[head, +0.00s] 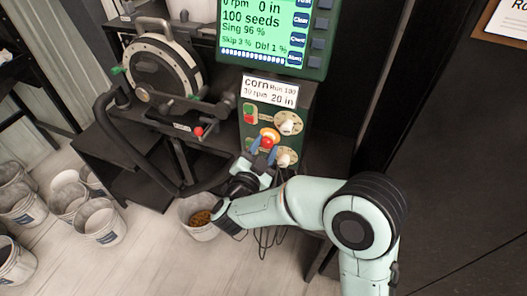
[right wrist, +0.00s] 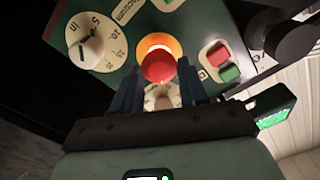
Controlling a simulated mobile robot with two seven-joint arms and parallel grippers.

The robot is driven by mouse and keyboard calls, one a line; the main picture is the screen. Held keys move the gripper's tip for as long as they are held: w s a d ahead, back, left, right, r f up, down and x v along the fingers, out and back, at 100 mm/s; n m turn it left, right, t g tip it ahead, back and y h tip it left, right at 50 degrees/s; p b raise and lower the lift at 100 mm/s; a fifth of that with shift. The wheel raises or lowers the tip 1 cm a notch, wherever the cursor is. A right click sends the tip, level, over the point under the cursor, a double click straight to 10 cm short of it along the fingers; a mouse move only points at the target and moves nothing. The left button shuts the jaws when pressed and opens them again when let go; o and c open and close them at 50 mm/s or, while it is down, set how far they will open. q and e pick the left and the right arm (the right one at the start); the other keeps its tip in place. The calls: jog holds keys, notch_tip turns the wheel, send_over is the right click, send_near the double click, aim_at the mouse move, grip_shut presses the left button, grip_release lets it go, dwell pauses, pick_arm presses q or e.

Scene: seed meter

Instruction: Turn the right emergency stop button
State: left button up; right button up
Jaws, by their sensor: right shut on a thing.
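The emergency stop button (head: 269,135) is a red mushroom button in a glowing orange-yellow ring on the green control panel. It is the only such button I make out. In the right wrist view the red button (right wrist: 158,67) sits between the two fingertips. My right gripper (head: 264,150) reaches the panel from below, its blue-grey fingers shut on the red button's sides. Part of the button's lower side is hidden by the fingers in the head view. My left gripper is not in view.
White dial knobs (head: 288,123) flank the button closely, above and below right. Red and green push buttons (right wrist: 224,62) sit beside it. A display (head: 268,30) is above. The seed meter (head: 160,68) stands left; buckets (head: 100,222) stand on the floor.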

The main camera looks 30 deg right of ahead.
jog(key=shift+d+r, duration=0.1)
dwell(0.3)
jog(key=o, duration=1)
jog(key=shift+w, duration=0.1)
jog(key=b+v, duration=0.1)
jog(key=v, duration=1.2)
